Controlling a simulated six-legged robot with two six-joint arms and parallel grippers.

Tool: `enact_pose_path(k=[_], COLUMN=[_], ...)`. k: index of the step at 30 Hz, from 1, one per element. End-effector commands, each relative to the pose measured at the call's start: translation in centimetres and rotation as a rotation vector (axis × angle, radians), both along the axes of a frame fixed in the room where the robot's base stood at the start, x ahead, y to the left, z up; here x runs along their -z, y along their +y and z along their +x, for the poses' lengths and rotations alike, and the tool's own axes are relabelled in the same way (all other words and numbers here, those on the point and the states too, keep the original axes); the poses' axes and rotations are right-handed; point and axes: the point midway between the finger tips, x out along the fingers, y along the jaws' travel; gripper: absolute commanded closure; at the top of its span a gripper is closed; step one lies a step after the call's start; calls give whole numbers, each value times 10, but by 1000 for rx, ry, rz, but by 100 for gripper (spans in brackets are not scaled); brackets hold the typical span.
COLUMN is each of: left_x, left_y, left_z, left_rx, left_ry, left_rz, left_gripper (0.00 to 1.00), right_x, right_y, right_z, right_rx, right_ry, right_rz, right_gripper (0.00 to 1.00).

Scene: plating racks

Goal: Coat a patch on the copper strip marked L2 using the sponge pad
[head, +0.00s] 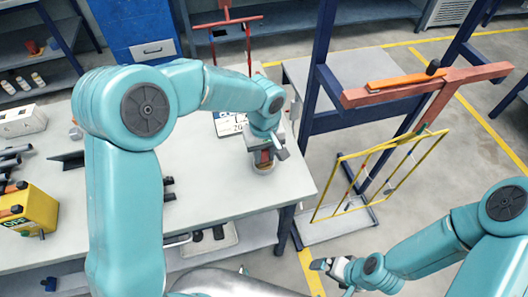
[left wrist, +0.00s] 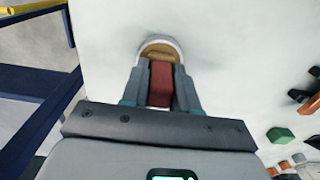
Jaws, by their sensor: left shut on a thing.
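My left gripper (head: 265,150) is over the right part of the white table. In the left wrist view its fingers (left wrist: 160,85) are shut on a dark red block (left wrist: 161,80), which looks like the sponge pad's handle. Just beyond the block is a round grey dish (left wrist: 177,44) with a tan inside; it also shows below the gripper in the head view (head: 264,170). I cannot tell whether the pad touches the dish. My right gripper (head: 328,265) is low at the right, away from the table; its fingers are too small to read. No L2 mark is readable.
A yellow wire frame (head: 343,184) hangs from a red arm (head: 430,86) on a blue stand, right of the table. A yellow box (head: 28,209) sits at the left. The table's middle is mostly clear.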

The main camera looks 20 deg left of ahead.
Motion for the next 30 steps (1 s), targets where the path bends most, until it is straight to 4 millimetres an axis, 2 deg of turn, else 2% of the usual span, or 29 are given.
enact_pose_path(k=[11, 30], left_x=[0, -57], left_y=[0, 0], left_z=[-1, 0], left_rx=[1, 1], left_ry=[6, 1], left_rz=[1, 0], left_gripper=[100, 100], right_x=[-1, -36], right_y=[0, 0], right_z=[0, 0], right_rx=[0, 0], right_ry=[0, 0], right_rz=[0, 0], right_gripper=[0, 0])
